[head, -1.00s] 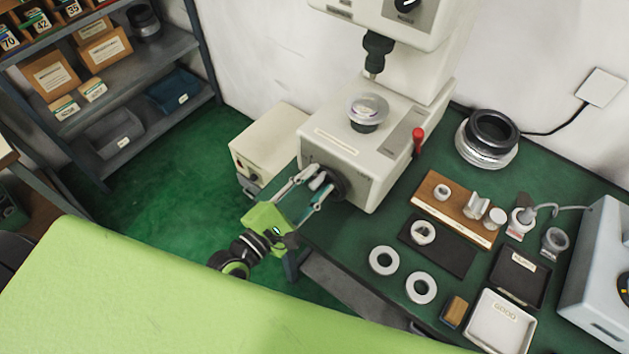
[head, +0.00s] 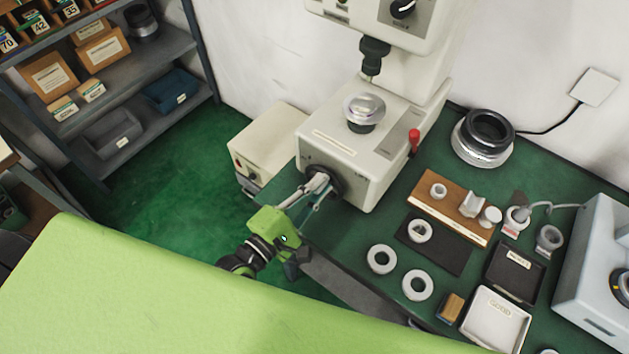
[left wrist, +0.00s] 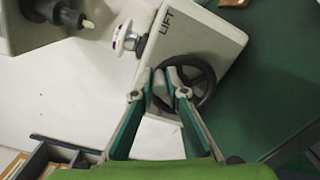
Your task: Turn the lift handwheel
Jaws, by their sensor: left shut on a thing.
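The lift handwheel (head: 326,182) is a dark spoked wheel on the front face of the cream tester (head: 345,150). In the left wrist view the handwheel (left wrist: 190,84) shows its rim and spokes below the word LIFT. My left gripper (head: 318,186) reaches it from the lower left. In the left wrist view my left gripper's fingertips (left wrist: 166,84) are closed at the left side of the wheel, shut on it. The fingers cover part of the rim. My right gripper is not in view.
A red-knobbed lever (head: 414,136) stands at the tester's right side. A cream box (head: 268,146) stands to its left. Loose rings (head: 381,259), a wooden block (head: 450,206) and a white GOOD tray (head: 496,318) lie on the green bench to the right.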

